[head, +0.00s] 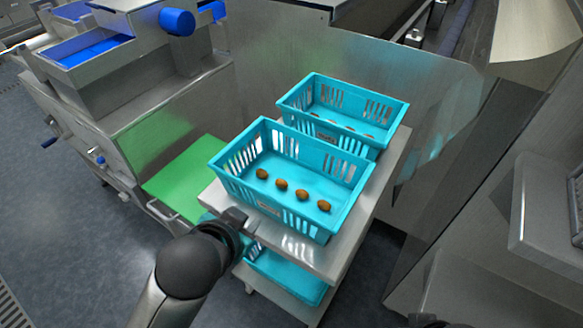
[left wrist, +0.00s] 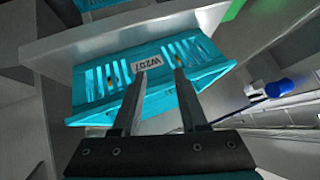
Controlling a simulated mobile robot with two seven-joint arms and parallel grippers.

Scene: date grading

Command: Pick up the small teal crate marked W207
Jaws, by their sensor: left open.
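The teal crate marked W207 (head: 222,174) is the front crate on top of the metal cart, with several brown dates on its floor. Its label is too small to read in the head view. In the left wrist view the W207 label (left wrist: 147,63) shows clearly on the slotted crate wall (left wrist: 97,92). My left gripper (head: 236,214) is at the crate's near left side, by the cart edge. Its two fingers (left wrist: 160,72) are apart and empty, overlapping the wall beside the label; I cannot tell if they touch. A dark part at the bottom edge may be my right gripper (head: 430,321).
A second teal crate (head: 393,107) with dates stands close behind. Another teal crate (head: 290,284) is on the lower shelf. The cart top (head: 391,165) has little free room. A green board (head: 180,178) and steel machine (head: 130,100) are left; steel panels are behind and right.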

